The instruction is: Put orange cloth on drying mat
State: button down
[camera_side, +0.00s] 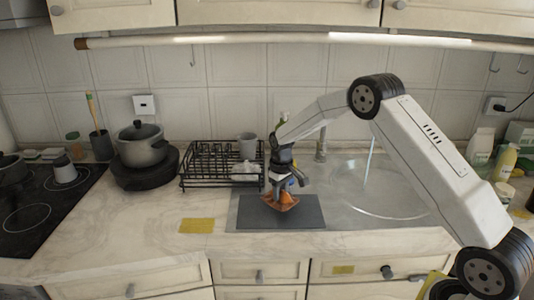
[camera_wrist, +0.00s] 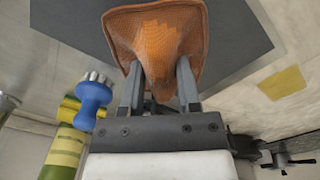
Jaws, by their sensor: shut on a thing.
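The orange cloth (camera_side: 284,202) is pinched and bunched in my gripper (camera_side: 281,190), above the drying mat, and its edges hang down. In the wrist view the orange cloth (camera_wrist: 158,40) spreads out ahead of the jaws, and my gripper (camera_wrist: 157,88) is shut on its gathered middle. I cannot tell whether the cloth's lower edge touches the mat.
A yellow cloth (camera_side: 196,226) lies left of the mat. A black dish rack (camera_side: 205,181) holding a grey cup (camera_side: 247,145) stands behind it. A pot (camera_side: 141,145) stands at the left, the sink basin (camera_side: 390,190) at the right. A blue brush (camera_wrist: 93,93) shows in the wrist view.

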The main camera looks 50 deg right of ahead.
aim_at(280, 202)
jog(key=shift+f, duration=1.55)
jog(key=shift+f, duration=0.4)
jog(key=shift+c, duration=1.2)
grip_release()
jog(key=shift+r, duration=0.25)
jog(key=shift+r, duration=1.25)
jog(key=shift+r, duration=2)
